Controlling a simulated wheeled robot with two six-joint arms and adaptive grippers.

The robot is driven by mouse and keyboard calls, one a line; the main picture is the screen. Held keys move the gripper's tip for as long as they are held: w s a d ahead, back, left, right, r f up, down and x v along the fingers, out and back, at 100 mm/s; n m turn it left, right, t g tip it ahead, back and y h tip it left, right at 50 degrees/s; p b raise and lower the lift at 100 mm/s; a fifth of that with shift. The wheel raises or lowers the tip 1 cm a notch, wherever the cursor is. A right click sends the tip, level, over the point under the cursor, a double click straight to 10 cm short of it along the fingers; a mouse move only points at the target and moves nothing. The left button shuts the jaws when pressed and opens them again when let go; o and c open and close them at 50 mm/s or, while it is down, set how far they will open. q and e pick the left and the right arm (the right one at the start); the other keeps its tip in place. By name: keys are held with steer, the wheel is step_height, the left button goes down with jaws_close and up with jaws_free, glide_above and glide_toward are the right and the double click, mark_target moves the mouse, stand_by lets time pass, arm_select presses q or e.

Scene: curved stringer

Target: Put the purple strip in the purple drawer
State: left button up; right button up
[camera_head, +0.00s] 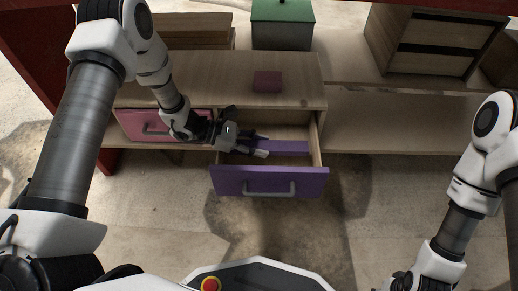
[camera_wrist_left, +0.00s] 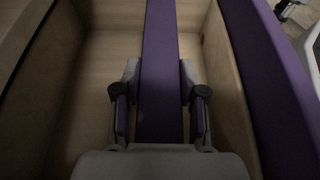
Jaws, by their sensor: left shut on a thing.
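The purple drawer (camera_head: 270,182) is pulled open from the wooden cabinet, and its front panel has a grey handle. The purple strip (camera_head: 287,147) lies within the open drawer's outline, running left to right. My left gripper (camera_head: 262,146) reaches into the drawer from the left and is shut on the strip. In the left wrist view the strip (camera_wrist_left: 161,60) runs between the two fingers (camera_wrist_left: 160,90) along the drawer, with the drawer's front panel (camera_wrist_left: 258,60) to the right. I cannot tell whether the strip touches the drawer floor. My right gripper (camera_head: 400,283) is partly cut off at the bottom edge.
A pink drawer (camera_head: 139,121) is left of the purple one, behind my left arm. A dark pink block (camera_head: 267,82) sits on the cabinet top. A green-lidded box (camera_head: 283,25) and a wooden drawer unit (camera_head: 425,42) stand behind. The floor in front is clear.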

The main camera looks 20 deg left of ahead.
arm_select(q)
steer(key=shift+r, duration=0.1)
steer(key=shift+f, duration=0.45)
steer(key=shift+s+f+b, duration=0.1)
steer(key=shift+f+b, duration=0.05)
steer(key=shift+b, duration=0.25)
steer(key=o, duration=1.2)
steer(key=shift+s+f, duration=0.1)
steer(key=shift+d+r, duration=0.1)
steer(key=shift+r, duration=0.2)
steer(key=shift+r+p, duration=0.5)
steer(key=shift+p, duration=0.3)
steer(key=p+v, duration=0.2)
steer(key=v, duration=0.4)
steer(key=p+v, duration=0.2)
steer(key=v, duration=0.4)
steer(key=shift+f+p, duration=0.25)
steer(key=shift+p, duration=0.15)
